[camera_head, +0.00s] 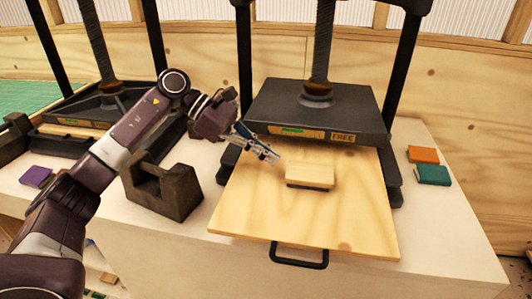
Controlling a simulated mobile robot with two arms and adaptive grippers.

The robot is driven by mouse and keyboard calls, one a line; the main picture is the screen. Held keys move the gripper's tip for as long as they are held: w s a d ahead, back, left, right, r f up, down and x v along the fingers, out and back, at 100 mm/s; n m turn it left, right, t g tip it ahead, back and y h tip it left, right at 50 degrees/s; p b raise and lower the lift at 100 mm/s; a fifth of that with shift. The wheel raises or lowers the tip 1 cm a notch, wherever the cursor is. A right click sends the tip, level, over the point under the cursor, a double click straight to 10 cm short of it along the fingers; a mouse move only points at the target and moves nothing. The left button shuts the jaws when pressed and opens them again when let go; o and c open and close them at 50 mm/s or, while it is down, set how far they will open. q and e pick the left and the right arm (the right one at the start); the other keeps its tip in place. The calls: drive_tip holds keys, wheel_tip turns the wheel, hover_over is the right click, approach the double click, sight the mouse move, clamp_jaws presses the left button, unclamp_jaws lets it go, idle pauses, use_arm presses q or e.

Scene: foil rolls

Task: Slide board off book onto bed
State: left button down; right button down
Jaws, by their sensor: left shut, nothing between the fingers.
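A small pale wooden board (310,173) lies flat on a thin dark book, whose front edge (309,187) shows beneath it. Both rest on the large light wooden bed (300,225), which sticks out from under the press plate toward the front. My left gripper (274,157) is shut and empty. It is just left of the board's upper left corner and appears close to it; contact cannot be told. My right gripper is not in view.
The black press plate (318,108) with a FREE label hangs behind the board. A dark handle (298,262) sits at the bed's front. A dark block (163,187) stands left. Orange (423,154) and teal (432,175) books lie right. The bed's front half is clear.

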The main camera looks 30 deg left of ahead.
sight(313, 173)
use_arm(q)
drive_tip(key=d, duration=0.2)
drive_tip(key=w+d+p, duration=0.1)
drive_tip(key=d, duration=0.2)
drive_tip(key=w+d+p, duration=0.1)
drive_tip(key=d, duration=0.1)
drive_tip(key=shift+d+r, duration=0.2)
drive_tip(key=shift+d, duration=0.1)
drive_tip(key=shift+w+d+f+p, duration=0.1)
drive_tip(key=shift+d+f+p, duration=0.1)
drive_tip(key=shift+f, duration=0.2)
drive_tip(key=shift+w+d+f+p, duration=0.1)
drive_tip(key=shift+f+p, duration=0.1)
drive_tip(key=shift+f, duration=0.2)
drive_tip(key=shift+s+a+f+b, duration=0.1)
drive_tip(key=shift+s+f+b, duration=0.1)
drive_tip(key=shift+b, duration=0.25)
drive_tip(key=shift+f, duration=0.15)
